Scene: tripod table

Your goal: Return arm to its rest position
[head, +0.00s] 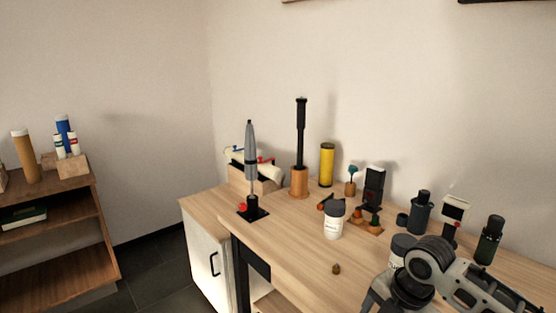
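One of my arms (432,262) comes in from the right at the lower right, over the table. It bends at a thick grey and black joint and then runs down past the bottom edge of the picture. No gripper fingers show on it, so whether that gripper holds anything is hidden. My other arm and its gripper are out of view. The wooden table (284,257) spreads beneath the visible arm.
A white jar (333,222) and a small brown piece (336,269) stand left of my arm. A dark-lidded container (401,248) is close beside its joint. Dark bottles (420,212) stand behind. A grey pen-shaped tool (250,155) stands upright at the table's left. The front left tabletop is clear.

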